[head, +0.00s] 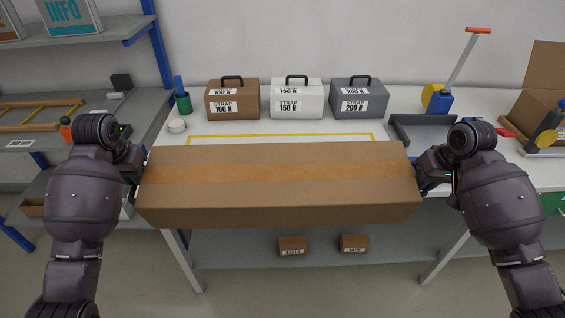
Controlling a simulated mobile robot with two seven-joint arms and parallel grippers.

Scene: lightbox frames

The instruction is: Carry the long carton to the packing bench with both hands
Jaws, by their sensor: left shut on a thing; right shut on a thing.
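The fingertips are mostly hidden by the arms and the carton. The white packing bench (245,128) lies behind and below the carton. The carton covers the bench's front edge and part of a yellow outline (280,136) on the top. I cannot tell whether the carton touches the bench.
Brown (232,100), white (296,98) and grey (358,98) strap boxes stand along the back. A green cup (183,103) is at left, a grey tray (425,130) and tape tool (440,100) at right. A grey shelf (60,140) adjoins on the left. Two small boxes sit on the lower shelf.

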